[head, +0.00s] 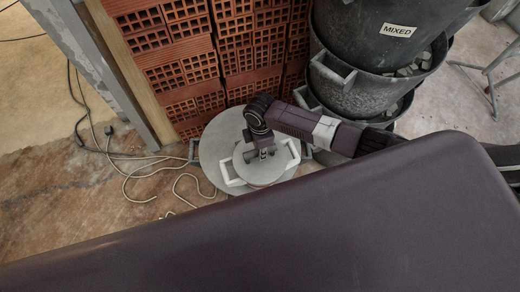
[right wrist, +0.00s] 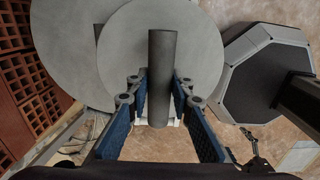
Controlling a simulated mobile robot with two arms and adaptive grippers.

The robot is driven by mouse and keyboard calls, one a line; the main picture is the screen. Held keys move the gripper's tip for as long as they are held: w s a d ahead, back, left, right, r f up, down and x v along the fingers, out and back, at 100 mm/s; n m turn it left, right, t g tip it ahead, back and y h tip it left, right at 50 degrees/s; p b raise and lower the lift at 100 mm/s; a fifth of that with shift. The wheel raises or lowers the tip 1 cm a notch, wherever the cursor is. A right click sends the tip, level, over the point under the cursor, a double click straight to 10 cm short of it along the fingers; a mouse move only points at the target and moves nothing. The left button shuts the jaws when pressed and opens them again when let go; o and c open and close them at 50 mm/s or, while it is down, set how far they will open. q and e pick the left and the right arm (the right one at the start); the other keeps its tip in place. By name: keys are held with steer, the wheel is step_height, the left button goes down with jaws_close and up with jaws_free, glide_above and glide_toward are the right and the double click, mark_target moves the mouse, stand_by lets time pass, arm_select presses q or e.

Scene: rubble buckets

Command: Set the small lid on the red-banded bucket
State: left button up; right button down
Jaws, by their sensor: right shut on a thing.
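The small lid (head: 246,172) is a round grey disc with a bar handle. It also shows in the right wrist view (right wrist: 200,45), with the dark bar upright in the picture. My right gripper (head: 262,153) is shut on this bar, and its blue fingers (right wrist: 160,88) stand on both sides of it. Pale handles (head: 232,178) stick out left and right below the lid. They seem to belong to a bucket under it, whose body is mostly hidden. A thin reddish edge shows under the lid's near side. I cannot tell whether the lid touches the rim. My left gripper is not in view.
A larger grey disc (head: 212,150) with dark handles lies below the small lid; it shows at left in the wrist view (right wrist: 60,50). Stacked red bricks (head: 190,60) stand behind. Dark buckets of rubble, one labelled MIXED (head: 375,50), stand right. Cables (head: 140,180) lie on the floor.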

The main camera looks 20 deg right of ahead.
steer(key=shift+f, duration=0.15)
steer(key=shift+f+b, duration=0.3)
steer(key=shift+f, duration=0.1)
steer(key=c, duration=1.6)
jaws_free()
steer(key=shift+r, duration=0.1)
step_height(320, 180, up, 12)
